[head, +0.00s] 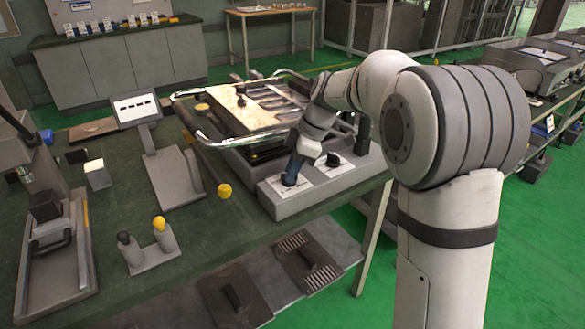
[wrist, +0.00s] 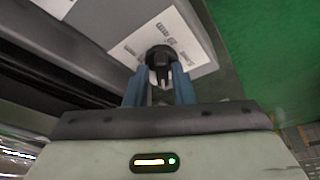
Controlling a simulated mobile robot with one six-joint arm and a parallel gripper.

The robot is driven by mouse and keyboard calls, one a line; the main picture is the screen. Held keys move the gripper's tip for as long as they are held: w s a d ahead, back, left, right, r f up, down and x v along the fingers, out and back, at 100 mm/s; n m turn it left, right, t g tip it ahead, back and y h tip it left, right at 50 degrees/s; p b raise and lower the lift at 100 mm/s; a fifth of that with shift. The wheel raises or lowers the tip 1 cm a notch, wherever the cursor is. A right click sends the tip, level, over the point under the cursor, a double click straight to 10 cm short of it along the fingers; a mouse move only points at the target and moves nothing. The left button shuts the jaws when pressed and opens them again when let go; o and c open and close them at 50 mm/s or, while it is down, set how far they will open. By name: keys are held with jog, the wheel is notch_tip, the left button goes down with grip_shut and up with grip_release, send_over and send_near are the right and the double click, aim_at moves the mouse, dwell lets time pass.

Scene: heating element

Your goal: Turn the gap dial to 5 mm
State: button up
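The grey control box (head: 318,186) stands at the table's right edge and carries two dials on white labelled plates. The black right dial (head: 333,160) is uncovered. My gripper (head: 291,178), with blue fingers, points down at the left dial and mostly hides it in the head view. In the wrist view, this black dial (wrist: 160,57) sits at the fingertips of my gripper (wrist: 160,84), with a finger on each side. I cannot tell whether the fingers touch it. Print on its plate (wrist: 177,33) seems to include "mm", but the setting is unreadable.
A machine with a metal plate (head: 240,106) and curved chrome rails stands behind the control box. A tilted display (head: 135,107) and a stand with a yellow and a black knob (head: 150,252) are to the left. Green floor lies right of the table.

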jog(key=shift+o, duration=1.2)
jog(key=shift+s+a, duration=0.1)
jog(key=p+v, duration=0.1)
jog(key=v, duration=0.6)
jog(key=shift+r, duration=0.35)
jog(key=shift+d, duration=0.25)
